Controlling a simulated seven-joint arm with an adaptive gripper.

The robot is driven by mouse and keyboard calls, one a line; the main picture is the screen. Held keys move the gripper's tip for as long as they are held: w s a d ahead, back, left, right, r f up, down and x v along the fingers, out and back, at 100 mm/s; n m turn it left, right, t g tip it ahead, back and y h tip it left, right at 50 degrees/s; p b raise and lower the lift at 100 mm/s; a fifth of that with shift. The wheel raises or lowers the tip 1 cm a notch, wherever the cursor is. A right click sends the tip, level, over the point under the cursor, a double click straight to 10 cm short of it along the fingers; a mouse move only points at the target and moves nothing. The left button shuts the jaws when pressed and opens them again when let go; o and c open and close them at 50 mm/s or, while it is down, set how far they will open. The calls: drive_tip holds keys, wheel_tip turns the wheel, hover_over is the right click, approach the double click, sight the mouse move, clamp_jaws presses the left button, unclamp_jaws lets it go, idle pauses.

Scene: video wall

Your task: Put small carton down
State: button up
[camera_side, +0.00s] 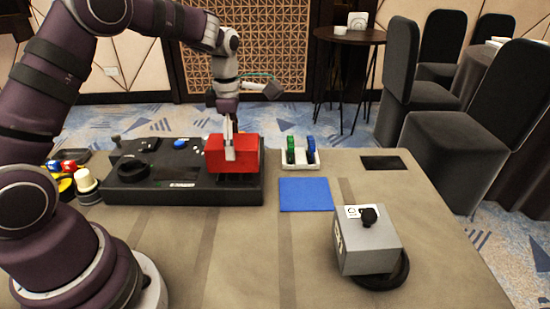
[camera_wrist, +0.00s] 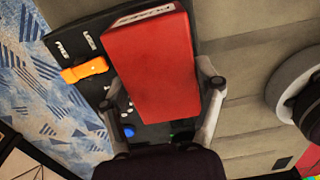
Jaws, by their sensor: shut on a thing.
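The small carton is a red box (camera_side: 240,153) at the right end of the black control panel (camera_side: 190,197). My gripper (camera_side: 230,152) comes down from above and is shut on the carton, with a finger across its near face. In the wrist view the red carton (camera_wrist: 152,65) fills the middle, between the two fingers of my gripper (camera_wrist: 160,95). The carton looks upright and level, over the panel's right part. I cannot tell whether its underside touches the panel.
A blue mat (camera_side: 306,195) lies right of the panel. A white holder (camera_side: 300,163) with green and blue items stands behind it. A grey box (camera_side: 367,243) with a black knob and coiled cable is at front right. A black pad (camera_side: 383,163) lies far right. The front middle table is clear.

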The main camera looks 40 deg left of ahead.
drive_tip(key=shift+f, duration=0.5)
drive_tip(key=shift+f, duration=0.1)
drive_tip(key=o, duration=1.2)
